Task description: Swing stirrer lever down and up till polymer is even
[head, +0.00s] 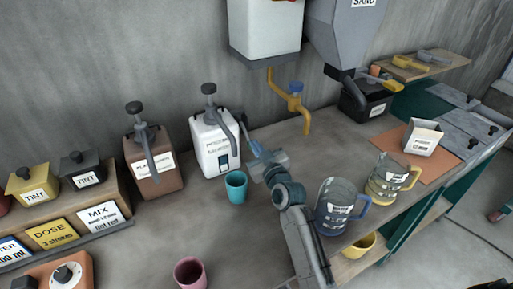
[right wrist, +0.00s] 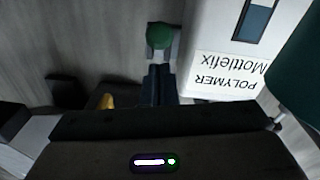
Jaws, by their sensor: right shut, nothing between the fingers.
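The white polymer tub (head: 213,145) stands on the bench, with a dark pump head on top and a small blue window in its front. Its label, reading POLYMER Mottlefix, shows upside down in the right wrist view (right wrist: 225,82). The stirrer lever is at the tub's right side, and its green knob (right wrist: 159,36) shows in the right wrist view. My right gripper (head: 251,146) is shut and empty beside the tub's right side, its fingertips close to the lever. I cannot tell whether they touch. The polymer level is too small to judge. My left gripper is not in view.
A teal cup (head: 236,187) stands in front of the tub, close to my right gripper. A brown pump tub (head: 153,165) is to the left. Two jugs, one blue-handled (head: 337,205) and one yellow-handled (head: 392,178), stand right. A yellow tap (head: 294,101) hangs behind.

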